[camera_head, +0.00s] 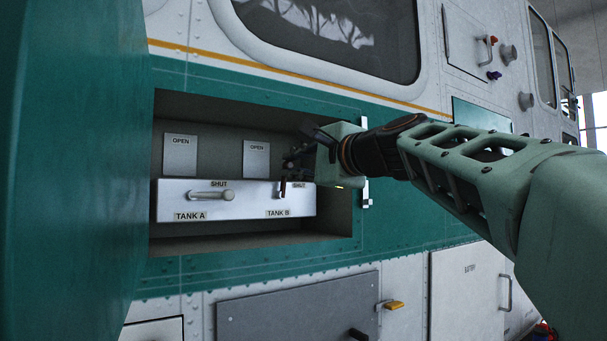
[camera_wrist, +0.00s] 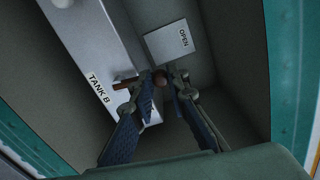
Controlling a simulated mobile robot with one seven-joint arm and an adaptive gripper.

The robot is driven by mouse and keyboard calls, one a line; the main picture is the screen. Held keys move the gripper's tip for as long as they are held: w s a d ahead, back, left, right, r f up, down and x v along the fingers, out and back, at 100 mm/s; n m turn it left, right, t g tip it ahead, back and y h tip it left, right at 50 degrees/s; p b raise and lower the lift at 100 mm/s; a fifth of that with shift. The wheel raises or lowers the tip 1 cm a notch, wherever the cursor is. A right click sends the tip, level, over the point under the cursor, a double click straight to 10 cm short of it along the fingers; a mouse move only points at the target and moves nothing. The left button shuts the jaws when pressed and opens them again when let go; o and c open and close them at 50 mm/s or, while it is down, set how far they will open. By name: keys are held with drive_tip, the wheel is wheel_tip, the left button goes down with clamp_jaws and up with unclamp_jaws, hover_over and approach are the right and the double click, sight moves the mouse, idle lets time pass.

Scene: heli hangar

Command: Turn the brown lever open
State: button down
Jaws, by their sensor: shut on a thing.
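The brown lever (camera_head: 282,188) is on the silver TANK B panel inside a recess in the helicopter's side, left of a SHUT label (camera_head: 299,185). In the wrist view the brown lever (camera_wrist: 159,78) shows between my fingertips, and a brown part of it also shows left of the left finger. My gripper (camera_head: 292,164) reaches into the recess from the right and is shut on the lever; it also shows in the wrist view (camera_wrist: 164,82). My fingers partly hide the lever, and its exact angle is hard to tell. An OPEN plate (camera_head: 257,160) is above it.
A grey TANK A handle (camera_head: 212,196) lies level on the same panel (camera_head: 245,205), under another OPEN plate (camera_head: 181,155). The recess walls are close around my gripper.

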drive_tip(key=shift+s+a+n+b, duration=0.25)
drive_tip(key=shift+a+n+b, duration=0.1)
drive_tip(key=shift+n, duration=0.35)
drive_tip(key=c, duration=2.2)
unclamp_jaws()
drive_tip(key=shift+o, duration=0.2)
